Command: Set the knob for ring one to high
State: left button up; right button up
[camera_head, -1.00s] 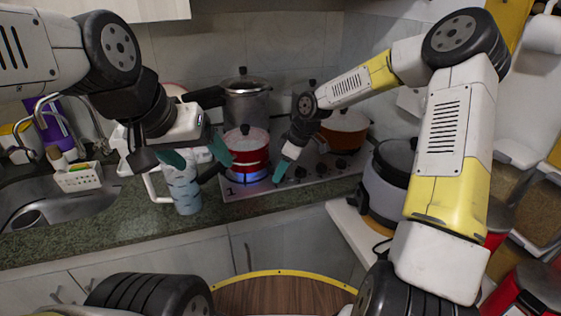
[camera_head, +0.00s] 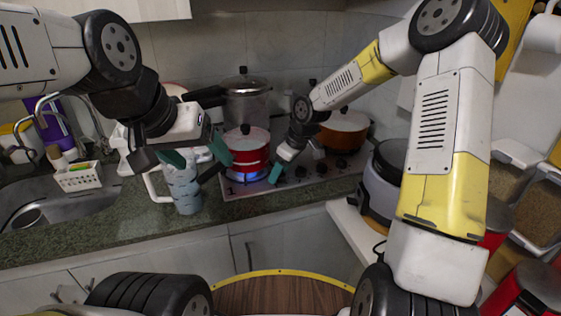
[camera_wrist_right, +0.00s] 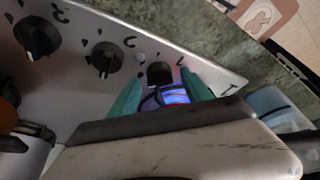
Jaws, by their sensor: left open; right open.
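The stove panel (camera_head: 262,202) carries a row of black knobs and a printed "1" at its left end. In the right wrist view, the knob nearest the "1" (camera_wrist_right: 160,72) lies between the fingertips of my right gripper (camera_wrist_right: 160,80); I cannot tell whether they touch it. Two other knobs (camera_wrist_right: 105,58) (camera_wrist_right: 37,35) sit further left there. My right gripper (camera_head: 276,173) is open, just right of the red pot, and hides the knob under it in the head view. My left gripper (camera_head: 197,155) is open and empty above the patterned mug (camera_head: 184,190).
A red pot (camera_head: 247,152) stands over a glowing blue burner (camera_head: 252,178). An orange pot (camera_head: 345,130) and a steel pot (camera_head: 246,103) are further back. A grey cooker (camera_head: 381,184) stands right. Bare counter (camera_head: 150,225) runs along the front.

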jog(key=v, duration=0.7)
jog(key=shift+r, duration=0.35)
jog(key=shift+s+d, duration=0.15)
jog(key=s+d+r+m+t, duration=0.1)
jog(key=s+d+r+m, duration=0.2)
jog(key=s+r, duration=0.2)
jog(key=s+d+r+m+t+h, duration=0.1)
jog(key=s+d+r+m, duration=0.3)
jog(key=s, duration=0.7)
jog(key=s+d+r+m+t, duration=0.1)
jog(key=s+d+r+m, duration=0.3)
jog(key=s, duration=0.5)
notch_tip(320, 180, up, 2)
jog(key=shift+r+t+h, duration=0.15)
jog(key=shift+t+h, duration=0.15)
jog(key=shift+t, duration=0.1)
